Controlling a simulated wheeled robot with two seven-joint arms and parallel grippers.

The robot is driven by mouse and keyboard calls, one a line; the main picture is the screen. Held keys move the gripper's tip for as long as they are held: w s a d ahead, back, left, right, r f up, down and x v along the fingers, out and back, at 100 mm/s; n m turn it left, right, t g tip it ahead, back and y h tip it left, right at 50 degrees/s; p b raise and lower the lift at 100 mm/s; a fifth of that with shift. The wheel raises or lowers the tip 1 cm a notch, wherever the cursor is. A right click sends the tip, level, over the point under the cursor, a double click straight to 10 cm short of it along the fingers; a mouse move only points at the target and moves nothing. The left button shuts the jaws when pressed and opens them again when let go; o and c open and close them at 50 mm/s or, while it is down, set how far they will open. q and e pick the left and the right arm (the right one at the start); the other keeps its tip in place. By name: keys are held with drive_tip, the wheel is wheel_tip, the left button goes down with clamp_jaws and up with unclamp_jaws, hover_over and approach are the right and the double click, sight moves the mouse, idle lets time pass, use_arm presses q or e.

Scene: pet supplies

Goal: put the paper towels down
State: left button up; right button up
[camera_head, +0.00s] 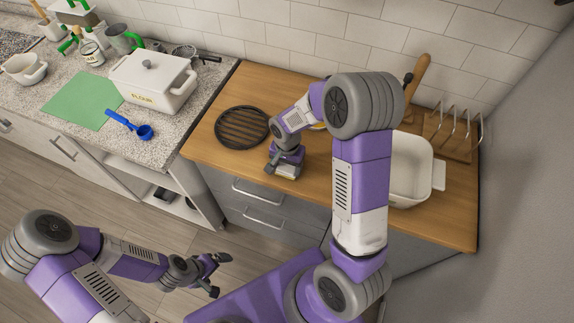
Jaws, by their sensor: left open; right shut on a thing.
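My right gripper (284,172) points down over the wooden counter, just below and right of the black round trivet. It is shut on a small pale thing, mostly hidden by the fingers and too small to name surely. No paper towels can be made out clearly apart from this. My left gripper (216,275) is open and empty, low over the floor in front of the cabinets.
The wooden counter (225,157) bears the trivet (242,126), a white dish (411,165) and a rack (452,130). My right arm hides its middle. On the stone counter stand a white flour box (153,84), a green mat (82,101) and a blue scoop (130,125).

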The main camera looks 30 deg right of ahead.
sight(287, 167)
drive_tip(key=shift+f, duration=0.2)
drive_tip(key=o, duration=0.9)
drive_tip(key=shift+r, duration=0.1)
drive_tip(key=shift+r, duration=0.1)
drive_tip(key=shift+r, duration=0.3)
wheel_tip(287, 167, up, 12)
drive_tip(key=shift+f+p, duration=0.2)
drive_tip(key=shift+p, duration=0.6)
drive_tip(key=shift+s+f, duration=0.1)
